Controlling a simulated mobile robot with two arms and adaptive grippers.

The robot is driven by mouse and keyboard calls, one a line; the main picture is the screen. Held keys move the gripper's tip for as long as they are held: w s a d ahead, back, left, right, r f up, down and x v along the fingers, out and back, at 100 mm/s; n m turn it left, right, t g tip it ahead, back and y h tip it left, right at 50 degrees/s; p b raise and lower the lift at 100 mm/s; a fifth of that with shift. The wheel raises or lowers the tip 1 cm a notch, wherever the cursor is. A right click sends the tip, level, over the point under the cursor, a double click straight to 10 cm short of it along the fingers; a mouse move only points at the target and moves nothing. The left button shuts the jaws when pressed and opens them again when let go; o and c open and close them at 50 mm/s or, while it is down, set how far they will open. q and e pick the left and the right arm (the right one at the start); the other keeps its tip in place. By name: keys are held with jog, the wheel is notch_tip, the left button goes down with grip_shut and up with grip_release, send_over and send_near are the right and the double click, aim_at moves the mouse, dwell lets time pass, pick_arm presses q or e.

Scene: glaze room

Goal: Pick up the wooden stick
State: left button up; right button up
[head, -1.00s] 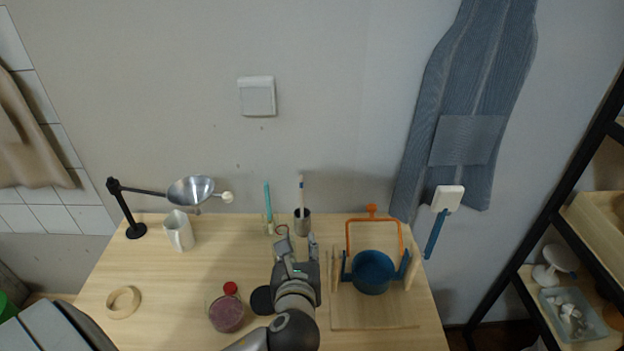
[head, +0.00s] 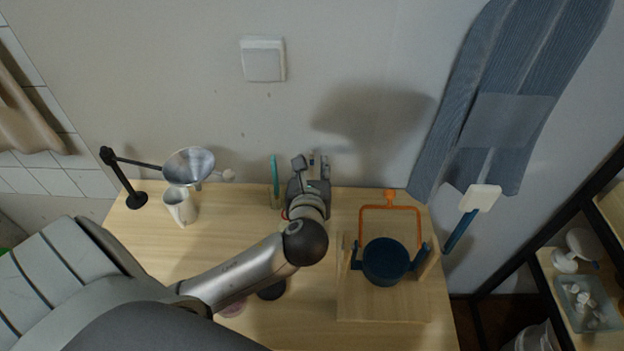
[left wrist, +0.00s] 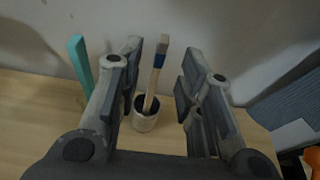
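A thin wooden stick (left wrist: 153,83) with a blue band and a greyish tip stands tilted in a small cup (left wrist: 144,123) in the left wrist view. My left gripper (left wrist: 162,72) is open, with one finger on each side of the stick. No contact between fingers and stick can be made out. In the head view, my left gripper (head: 311,163) is at the back of the table by the wall and hides the cup and most of the stick. My right gripper is not in view.
A teal tool (head: 274,172) stands just left of my gripper. A metal funnel (head: 189,166) on a black stand and a white mug (head: 181,206) are further left. A blue pot (head: 386,262) on a wooden board (head: 385,307) is at right, with an orange frame (head: 391,208) behind.

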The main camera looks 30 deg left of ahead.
aim_at(312, 161)
pick_arm(q)
jog(key=p+x, duration=0.1)
jog(key=x, duration=0.4)
grip_shut()
